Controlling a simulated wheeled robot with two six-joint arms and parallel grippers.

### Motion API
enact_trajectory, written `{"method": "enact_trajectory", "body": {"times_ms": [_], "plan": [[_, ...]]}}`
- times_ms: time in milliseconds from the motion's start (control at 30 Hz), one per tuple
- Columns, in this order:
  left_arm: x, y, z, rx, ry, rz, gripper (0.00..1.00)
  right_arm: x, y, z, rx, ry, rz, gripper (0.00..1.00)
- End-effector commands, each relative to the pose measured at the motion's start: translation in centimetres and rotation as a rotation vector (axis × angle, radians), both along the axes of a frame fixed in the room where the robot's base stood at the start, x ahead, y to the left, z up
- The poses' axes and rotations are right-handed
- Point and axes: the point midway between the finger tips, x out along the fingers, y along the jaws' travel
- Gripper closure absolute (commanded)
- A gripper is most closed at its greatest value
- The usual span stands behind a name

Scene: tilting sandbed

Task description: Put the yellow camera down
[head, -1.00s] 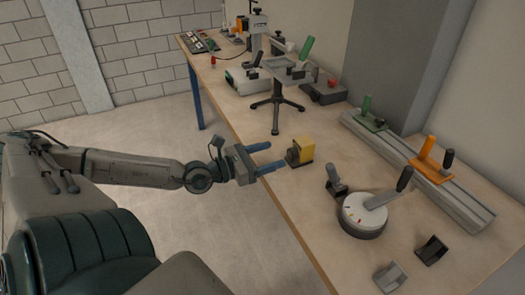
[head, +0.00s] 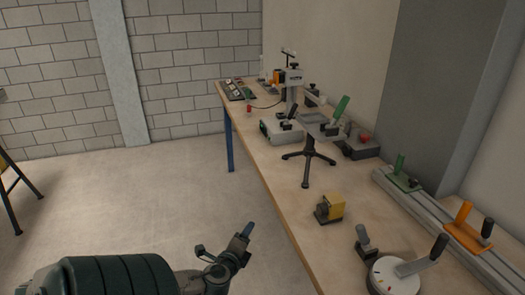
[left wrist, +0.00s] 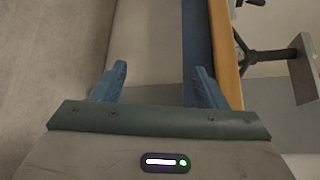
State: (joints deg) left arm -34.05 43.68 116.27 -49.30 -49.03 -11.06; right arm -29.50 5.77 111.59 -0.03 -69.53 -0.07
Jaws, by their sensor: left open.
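The yellow camera (head: 331,208) sits upright on the wooden table, near its left long edge, with its dark front facing left. Nothing touches it. My left gripper (head: 248,231) is off the table, to the left of the camera and lower in the head view. In the left wrist view its two blue fingers (left wrist: 155,85) are apart with nothing between them. The camera does not show in the left wrist view. My right gripper is in no view.
The wooden table (head: 262,170) runs away along the wall. A black tripod stand (head: 306,165) is behind the camera. A small dark clamp (head: 366,243) and a round dial (head: 393,277) are nearer. A rail (head: 440,220) lies at the right.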

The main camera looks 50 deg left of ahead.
Motion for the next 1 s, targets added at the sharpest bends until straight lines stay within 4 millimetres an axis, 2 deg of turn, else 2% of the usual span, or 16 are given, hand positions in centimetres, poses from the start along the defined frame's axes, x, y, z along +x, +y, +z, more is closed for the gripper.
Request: {"method": "enact_trajectory", "body": {"times_ms": [33, 167, 200, 267, 300, 400, 500, 633, 1000], "plan": [[-1.6, -0.5, -3.0, -0.149, 0.014, 0.109, 0.34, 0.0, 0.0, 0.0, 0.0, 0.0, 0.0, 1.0], [-5.7, -3.9, -10.4, -0.517, 0.069, 0.371, 0.34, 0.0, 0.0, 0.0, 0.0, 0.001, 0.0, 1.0], [-6.9, -5.6, -12.6, -0.631, 0.091, 0.449, 0.34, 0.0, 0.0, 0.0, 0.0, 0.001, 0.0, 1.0], [-8.5, -8.6, -15.4, -0.792, 0.128, 0.558, 0.34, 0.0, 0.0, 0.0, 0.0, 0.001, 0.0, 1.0], [-9.5, -10.9, -17.0, -0.893, 0.154, 0.623, 0.34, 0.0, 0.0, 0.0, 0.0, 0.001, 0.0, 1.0], [-11.2, -16.4, -19.9, -1.108, 0.219, 0.759, 0.34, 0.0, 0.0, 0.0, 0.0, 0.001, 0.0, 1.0], [-12.2, -20.7, -21.3, -1.259, 0.271, 0.849, 0.34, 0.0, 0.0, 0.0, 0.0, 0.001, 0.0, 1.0], [-12.7, -23.7, -22.0, -1.356, 0.312, 0.905, 0.34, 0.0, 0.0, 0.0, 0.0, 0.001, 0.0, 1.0], [-12.8, -24.1, -22.0, -1.37, 0.319, 0.913, 0.34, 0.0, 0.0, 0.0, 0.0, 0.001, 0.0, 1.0]]}}
